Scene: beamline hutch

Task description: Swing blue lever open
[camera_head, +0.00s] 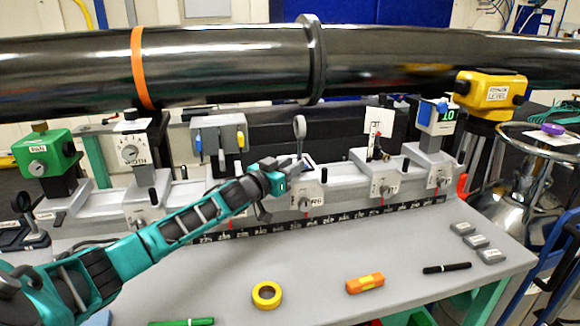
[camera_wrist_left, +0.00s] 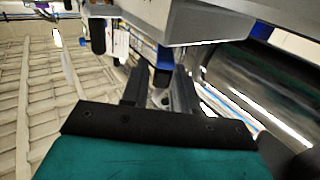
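My left gripper (camera_head: 292,172) reaches in from the left to the grey carriage on the rail that holds the round lens post (camera_head: 300,128). In the left wrist view, a blue lever with a dark end (camera_wrist_left: 164,62) hangs below the grey block, in the space between the fingers (camera_wrist_left: 160,88). The fingers stand apart; I see no clear grip. Another blue lever (camera_head: 198,144) hangs on the grey box at the back, beside a white lever (camera_head: 221,155) and a yellow one (camera_head: 241,138).
A black pipe (camera_head: 220,62) crosses above the rail. Other carriages with black knobs stand on both sides of the gripper. Yellow tape (camera_head: 267,294), an orange block (camera_head: 365,283), a black marker (camera_head: 447,268) and grey blocks (camera_head: 476,241) lie on the table front, with clear room between.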

